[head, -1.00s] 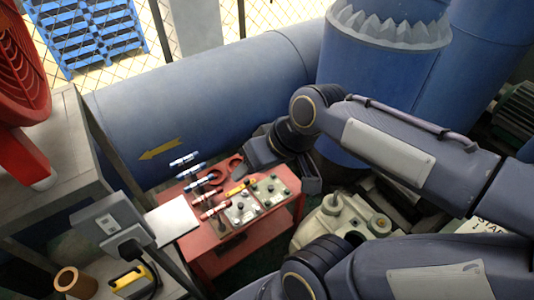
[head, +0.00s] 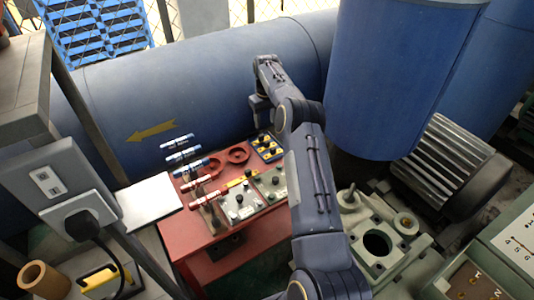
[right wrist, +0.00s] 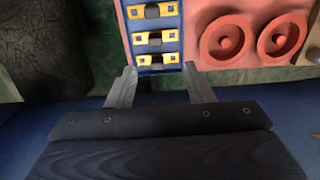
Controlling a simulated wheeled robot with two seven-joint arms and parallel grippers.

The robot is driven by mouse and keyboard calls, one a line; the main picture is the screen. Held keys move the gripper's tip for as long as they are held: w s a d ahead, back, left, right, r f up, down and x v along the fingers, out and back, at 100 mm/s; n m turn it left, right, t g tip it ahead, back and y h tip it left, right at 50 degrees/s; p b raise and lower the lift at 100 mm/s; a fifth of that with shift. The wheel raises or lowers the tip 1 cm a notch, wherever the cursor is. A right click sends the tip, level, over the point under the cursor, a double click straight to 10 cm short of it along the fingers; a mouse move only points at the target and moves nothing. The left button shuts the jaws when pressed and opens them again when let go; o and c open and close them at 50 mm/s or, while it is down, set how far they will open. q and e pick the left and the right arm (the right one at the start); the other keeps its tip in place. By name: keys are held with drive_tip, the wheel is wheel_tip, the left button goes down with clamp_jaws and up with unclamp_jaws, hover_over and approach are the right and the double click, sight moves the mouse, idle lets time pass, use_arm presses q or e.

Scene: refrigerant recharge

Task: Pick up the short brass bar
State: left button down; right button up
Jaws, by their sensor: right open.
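A blue tray (head: 257,141) with several small yellow, brass-like pieces stands at the back right corner of the red table. In the right wrist view, three of the yellow pieces (right wrist: 154,37) lie in a column in the tray (right wrist: 174,24). I cannot tell for sure whether one of them is the short brass bar. My right gripper (head: 258,108) is above and behind the tray. In the right wrist view its two fingers (right wrist: 159,70) are apart and empty, near the tray's lower edge. My left gripper is not in view.
The red table (head: 204,236) also carries red rings (head: 238,155), levers with blue and red handles, and control panels (head: 236,203). A large blue pipe (head: 220,85) runs behind it. A grey motor (head: 450,165) and pale machinery (head: 378,242) stand to the right.

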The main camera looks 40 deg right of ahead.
drive_tip(key=b, duration=0.1)
hover_over(267, 141)
wheel_tip(267, 141, down, 6)
drive_tip(key=shift+r, duration=0.25)
wheel_tip(267, 141, down, 6)
drive_tip(key=shift+s+a+r+b, duration=0.1)
drive_tip(key=shift+r+b, duration=0.15)
drive_tip(key=shift+b, duration=0.55)
clamp_jaws()
